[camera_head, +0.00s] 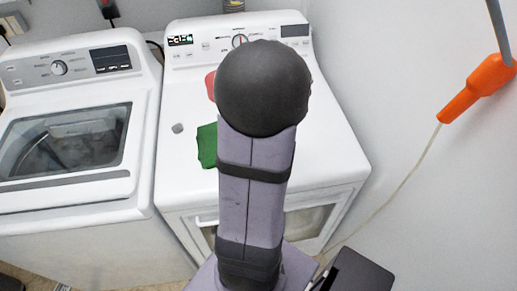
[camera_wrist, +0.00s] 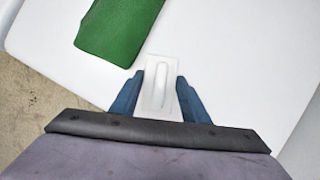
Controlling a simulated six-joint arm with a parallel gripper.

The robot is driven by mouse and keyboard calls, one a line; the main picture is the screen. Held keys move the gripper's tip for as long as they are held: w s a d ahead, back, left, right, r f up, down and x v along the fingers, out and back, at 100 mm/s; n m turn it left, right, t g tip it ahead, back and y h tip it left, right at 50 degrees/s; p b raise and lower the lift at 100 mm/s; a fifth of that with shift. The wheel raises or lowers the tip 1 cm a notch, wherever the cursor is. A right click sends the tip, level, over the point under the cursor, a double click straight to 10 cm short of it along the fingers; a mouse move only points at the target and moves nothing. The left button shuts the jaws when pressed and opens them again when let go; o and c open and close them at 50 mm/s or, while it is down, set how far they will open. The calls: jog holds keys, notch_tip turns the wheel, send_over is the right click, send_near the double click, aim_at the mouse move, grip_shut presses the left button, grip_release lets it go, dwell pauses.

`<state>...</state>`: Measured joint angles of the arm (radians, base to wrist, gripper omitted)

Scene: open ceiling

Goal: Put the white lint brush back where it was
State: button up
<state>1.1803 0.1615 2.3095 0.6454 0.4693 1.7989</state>
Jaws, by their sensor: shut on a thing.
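The white lint brush (camera_wrist: 159,84) shows in the wrist view as a pale rectangle with a raised oval middle. My gripper (camera_wrist: 158,76), with blue fingers on both sides of the brush, is shut on it. The brush is over the white machine top (camera_wrist: 230,60); I cannot tell whether it touches that surface. In the head view my arm stands in front and hides the gripper and the brush.
A green cloth-like item (camera_wrist: 118,27) lies beyond the brush to the left, also in the head view (camera_head: 207,146). A red item (camera_head: 210,85) and small grey object (camera_head: 178,128) are on the same top. A washer (camera_head: 75,200) stands left, a wall right.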

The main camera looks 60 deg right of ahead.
jog(key=shift+f, duration=0.95)
jog(key=shift+f, duration=0.15)
jog(key=o, duration=0.9)
jog(key=shift+r, duration=0.45)
jog(key=p+v, duration=0.1)
jog(key=v, duration=1)
jog(key=shift+s+r, duration=0.15)
jog(key=shift+r, duration=0.1)
